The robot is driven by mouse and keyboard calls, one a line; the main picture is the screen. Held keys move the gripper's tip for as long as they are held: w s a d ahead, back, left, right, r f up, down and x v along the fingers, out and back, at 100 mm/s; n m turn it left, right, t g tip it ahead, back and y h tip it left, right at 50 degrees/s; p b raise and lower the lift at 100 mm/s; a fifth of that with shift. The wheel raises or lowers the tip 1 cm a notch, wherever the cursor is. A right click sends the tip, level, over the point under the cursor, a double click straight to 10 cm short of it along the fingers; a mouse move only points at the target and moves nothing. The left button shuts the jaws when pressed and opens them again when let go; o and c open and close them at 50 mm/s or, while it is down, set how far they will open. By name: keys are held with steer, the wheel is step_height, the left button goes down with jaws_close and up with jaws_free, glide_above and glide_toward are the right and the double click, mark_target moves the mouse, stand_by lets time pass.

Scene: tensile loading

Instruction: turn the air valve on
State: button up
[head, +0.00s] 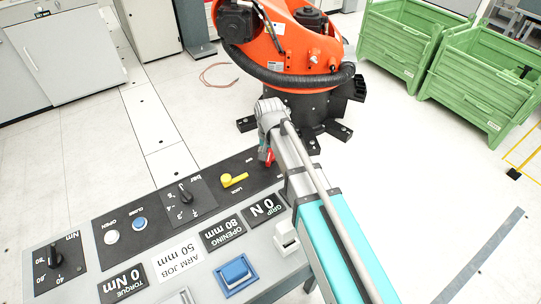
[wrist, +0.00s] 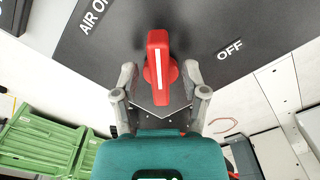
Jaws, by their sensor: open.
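The red air valve handle (wrist: 158,62) with a white stripe is on a dark panel in the upper middle of the wrist view. It stands nearly upright in the picture, between the cut-off "AIR ON" label (wrist: 95,15) at upper left and the "OFF" label (wrist: 230,50) at right. My gripper (wrist: 160,76) is open, with one finger on each side of the handle. Gaps show between the fingers and the handle. In the head view, a bit of the red handle (head: 268,157) shows beside my gripper (head: 268,125), which hides most of the valve.
The console (head: 75,225) carries a yellow lock lever (head: 234,180), a black bar knob (head: 185,195), buttons and displays. A blue rocker (head: 235,271) is near its front. An orange robot arm (head: 290,50) stands behind, with green crates (head: 480,85) at right.

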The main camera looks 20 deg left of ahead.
jaws_close()
steer(key=shift+d, duration=0.2)
steer(key=shift+a, duration=0.15)
steer(key=shift+n, duration=0.5)
steer(key=n, duration=0.2)
steer(key=shift+d+n, duration=0.2)
steer(key=shift+n, duration=0.1)
steer(key=n, duration=0.4)
steer(key=shift+w+d+n, duration=0.2)
steer(key=shift+w+n, duration=0.05)
steer(key=shift+n, duration=0.05)
